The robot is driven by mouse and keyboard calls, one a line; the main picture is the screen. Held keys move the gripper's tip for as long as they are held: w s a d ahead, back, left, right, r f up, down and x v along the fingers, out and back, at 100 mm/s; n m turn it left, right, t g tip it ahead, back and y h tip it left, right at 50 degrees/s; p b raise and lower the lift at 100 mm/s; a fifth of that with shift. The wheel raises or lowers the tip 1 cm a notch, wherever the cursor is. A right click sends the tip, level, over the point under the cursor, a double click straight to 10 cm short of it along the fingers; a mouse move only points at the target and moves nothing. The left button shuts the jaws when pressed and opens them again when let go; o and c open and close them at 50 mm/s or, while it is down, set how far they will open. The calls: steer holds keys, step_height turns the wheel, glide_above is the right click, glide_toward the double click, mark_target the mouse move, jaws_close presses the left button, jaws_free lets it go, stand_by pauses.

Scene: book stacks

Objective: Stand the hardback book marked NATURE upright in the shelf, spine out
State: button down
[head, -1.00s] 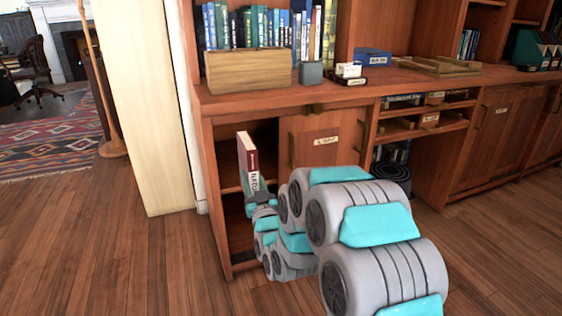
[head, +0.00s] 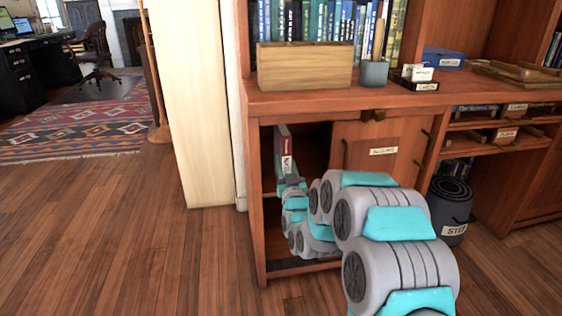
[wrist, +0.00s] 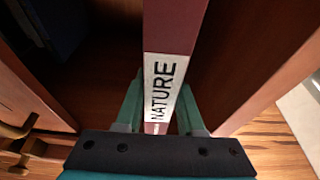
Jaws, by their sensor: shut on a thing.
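The NATURE book (wrist: 175,35) is dark red with a white label on its spine. My gripper (wrist: 155,105) is shut on it, one finger on each side of the spine, and the spine faces the wrist camera. In the head view the book (head: 283,150) stands upright in the open left compartment of the wooden shelf unit (head: 258,215), close to its left wall. My gripper (head: 291,185) is at the compartment's opening, partly hidden by my arm. I cannot tell whether the book's bottom touches the compartment's board.
A cabinet door (head: 380,155) borders the compartment on the right. On the counter above stand a wooden box (head: 305,68), a grey cup (head: 374,75) and a row of books. A dark bin (head: 450,205) stands at right. The wooden floor (head: 130,230) at left is clear.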

steer(key=w, duration=0.2)
steer(key=w+a, duration=0.1)
steer(key=w, duration=0.1)
steer(key=w+a, duration=0.1)
steer(key=w, duration=0.1)
steer(key=shift+w+a+f, duration=0.1)
steer(key=shift+a+f, duration=0.05)
steer(key=shift+a, duration=0.05)
steer(key=shift+w+a+f, duration=0.25)
steer(key=shift+w+f, duration=0.15)
steer(key=shift+w, duration=0.25)
steer(key=shift+f, duration=1.5)
steer(key=shift+f, duration=0.1)
steer(key=c, duration=0.5)
jaws_free()
steer(key=shift+f, duration=0.1)
steer(key=shift+s, duration=0.1)
steer(key=v, duration=1.2)
